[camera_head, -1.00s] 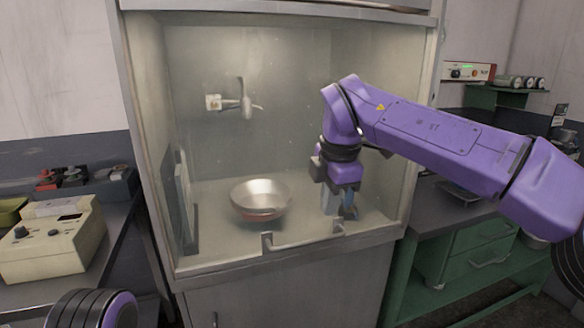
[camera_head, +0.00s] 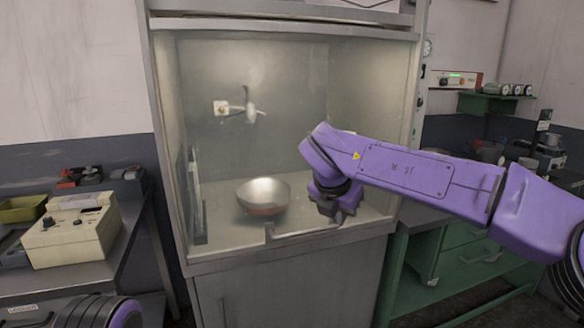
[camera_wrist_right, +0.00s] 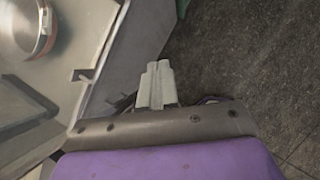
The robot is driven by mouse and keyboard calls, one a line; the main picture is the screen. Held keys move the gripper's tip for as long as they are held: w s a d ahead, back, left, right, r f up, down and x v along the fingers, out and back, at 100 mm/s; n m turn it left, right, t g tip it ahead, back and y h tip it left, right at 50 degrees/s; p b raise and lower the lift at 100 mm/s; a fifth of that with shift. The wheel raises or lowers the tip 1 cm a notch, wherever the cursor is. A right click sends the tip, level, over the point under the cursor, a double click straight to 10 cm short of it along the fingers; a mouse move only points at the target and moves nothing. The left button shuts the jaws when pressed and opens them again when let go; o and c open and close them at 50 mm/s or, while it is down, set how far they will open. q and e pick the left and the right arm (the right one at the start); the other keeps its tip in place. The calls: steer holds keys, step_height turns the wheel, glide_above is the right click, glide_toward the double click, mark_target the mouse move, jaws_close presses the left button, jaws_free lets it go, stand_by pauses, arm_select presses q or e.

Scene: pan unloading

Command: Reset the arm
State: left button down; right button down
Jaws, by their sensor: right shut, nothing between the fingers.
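My right arm is purple and reaches in from the right in the head view. Its gripper (camera_head: 340,214) hangs at the front opening of the fume hood, to the right of the pan, and its fingers are mostly hidden there. In the right wrist view the two grey fingers (camera_wrist_right: 158,84) are together with nothing between them, over the front edge and the dark floor. A round metal pan (camera_head: 263,196) with a reddish underside stands on the hood floor, apart from the gripper. It also shows in the right wrist view (camera_wrist_right: 27,28), at the upper left. My left gripper is out of view.
The fume hood (camera_head: 170,130) has side walls and a raised front sill with a small bracket (camera_head: 270,232). A cream instrument box (camera_head: 75,238) stands on the left bench. A green cabinet (camera_head: 462,262) stands to the right.

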steer(key=s+d+f+n+t+h, duration=0.1)
steer(key=s+d+f+n+t, duration=0.1)
steer(key=f+n, duration=0.7)
steer(key=s+d+f+n+t+h, duration=0.1)
steer(key=d+f+n, duration=0.2)
steer(key=f+n, duration=0.6)
steer(key=s+d+f+n+t, duration=0.2)
steer(key=f+n, duration=0.3)
steer(key=f, duration=0.7)
steer(key=s+d+f+n+g+y, duration=0.1)
steer(key=s+d+f+n+g, duration=0.15)
steer(key=s+f+n, duration=0.4)
steer(key=s+d+f+n+g+y, duration=0.1)
steer(key=s+d+f+n, duration=0.25)
steer(key=s+f, duration=0.55)
steer(key=s+d+f+n+g, duration=0.1)
steer(key=s+d+g, duration=0.1)
steer(key=s, duration=0.7)
steer(key=s+d+f+n+g, duration=0.1)
steer(key=s+d, duration=0.4)
steer(key=s, duration=0.5)
steer(key=shift+s+d+f+n+g+h, duration=0.25)
steer(key=shift+f+n+g+h, duration=0.15)
steer(key=shift+f+n, duration=0.1)
steer(key=shift+a, duration=0.1)
